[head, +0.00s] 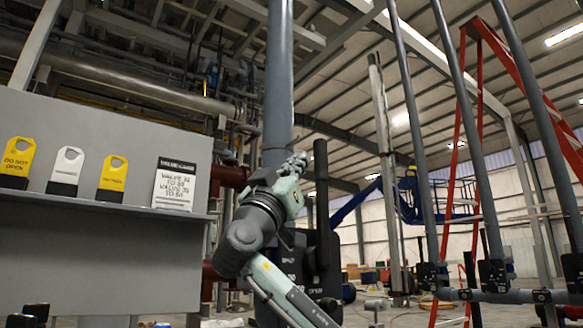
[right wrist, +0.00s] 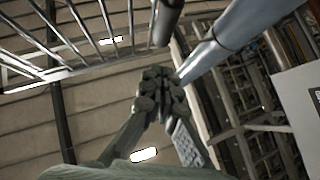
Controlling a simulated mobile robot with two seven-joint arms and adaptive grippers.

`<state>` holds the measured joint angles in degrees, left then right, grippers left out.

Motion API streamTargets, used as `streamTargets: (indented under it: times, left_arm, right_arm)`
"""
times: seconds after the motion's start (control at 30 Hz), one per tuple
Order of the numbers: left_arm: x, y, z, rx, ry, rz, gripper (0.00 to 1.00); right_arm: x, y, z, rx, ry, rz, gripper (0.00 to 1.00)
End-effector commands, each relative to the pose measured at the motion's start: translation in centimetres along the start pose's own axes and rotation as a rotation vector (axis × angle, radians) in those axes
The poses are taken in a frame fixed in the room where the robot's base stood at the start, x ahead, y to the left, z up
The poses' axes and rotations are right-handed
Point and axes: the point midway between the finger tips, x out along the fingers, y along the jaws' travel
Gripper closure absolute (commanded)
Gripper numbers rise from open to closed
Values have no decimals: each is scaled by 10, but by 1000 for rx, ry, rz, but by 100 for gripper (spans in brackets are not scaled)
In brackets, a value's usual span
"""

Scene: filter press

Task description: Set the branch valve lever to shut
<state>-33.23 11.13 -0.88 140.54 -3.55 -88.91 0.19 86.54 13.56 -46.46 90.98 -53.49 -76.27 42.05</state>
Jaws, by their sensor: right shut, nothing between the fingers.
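In the right wrist view the shut fingertips (right wrist: 162,82) meet in the middle. A dark bar end (right wrist: 166,22), likely the lever, is beyond them, beside the pipe (right wrist: 235,38). My left gripper is out of view.
A grey panel with a ledge (head: 100,208) stands at left. It carries yellow tags (head: 17,160), a white tag (head: 66,168) and a printed card (head: 174,184). Slim pipes with small black-handled valves (head: 493,272) stand at right, before a red ladder (head: 540,90).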

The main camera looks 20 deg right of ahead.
Motion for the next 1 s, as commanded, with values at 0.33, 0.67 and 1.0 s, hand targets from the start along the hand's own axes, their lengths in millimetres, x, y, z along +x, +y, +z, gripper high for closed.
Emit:
streamTargets:
  times: [0.33, 0.67, 1.0]
  left_arm:
    - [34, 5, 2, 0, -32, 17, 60]
    - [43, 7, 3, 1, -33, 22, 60]
    - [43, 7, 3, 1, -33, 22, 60]
  right_arm:
    - [55, 1, 19, -4, -1, 3, 100]
    - [62, 1, 29, 0, -1, 1, 100]
    - [63, 2, 30, 5, -12, 4, 100]
